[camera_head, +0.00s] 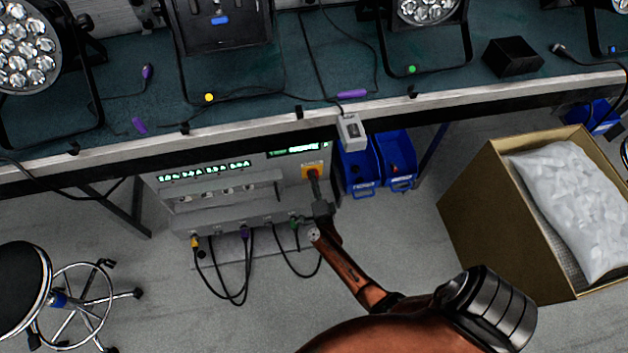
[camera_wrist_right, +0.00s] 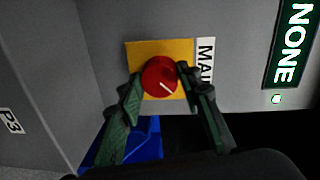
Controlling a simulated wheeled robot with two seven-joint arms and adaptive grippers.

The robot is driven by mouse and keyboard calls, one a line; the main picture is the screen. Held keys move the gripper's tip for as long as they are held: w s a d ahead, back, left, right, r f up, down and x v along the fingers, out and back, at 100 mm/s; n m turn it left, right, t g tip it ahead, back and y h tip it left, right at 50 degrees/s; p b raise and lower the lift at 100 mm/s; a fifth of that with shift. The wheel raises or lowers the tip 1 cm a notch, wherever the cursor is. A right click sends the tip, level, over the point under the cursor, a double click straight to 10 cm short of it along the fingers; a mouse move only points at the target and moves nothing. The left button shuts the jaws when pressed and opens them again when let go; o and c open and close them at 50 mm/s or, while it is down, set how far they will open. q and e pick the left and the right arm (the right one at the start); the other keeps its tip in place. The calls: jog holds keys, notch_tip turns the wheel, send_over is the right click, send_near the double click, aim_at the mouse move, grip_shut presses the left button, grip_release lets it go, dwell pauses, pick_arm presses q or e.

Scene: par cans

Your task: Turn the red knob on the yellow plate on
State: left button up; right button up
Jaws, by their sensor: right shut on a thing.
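The red knob (camera_wrist_right: 160,78) sits on the yellow plate (camera_wrist_right: 135,53) of a grey panel, with a white label partly reading "MAI" beside it. A white mark shows on the knob's face. My right gripper (camera_wrist_right: 157,84) has its two fingers on either side of the knob, shut on it. In the head view, the yellow plate (camera_head: 318,168) is at the right of the grey cabinet under the bench, and my right gripper (camera_head: 316,188) reaches up to it, covering part of the knob. My left gripper is not in view.
The cabinet (camera_head: 170,205) has cables plugged in along its lower front. Blue bins (camera_head: 398,160) stand to its right, and a cardboard box (camera_head: 490,210) with a white bag is farther right. The bench edge (camera_head: 250,120) overhangs the cabinet. A stool (camera_head: 25,280) is at left.

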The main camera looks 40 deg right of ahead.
dwell(0.3)
jog(key=o, duration=1.2)
jog(key=shift+s, duration=0.1)
jog(key=v, duration=0.7)
jog(key=shift+s+a, duration=0.1)
jog(key=shift+s, duration=0.05)
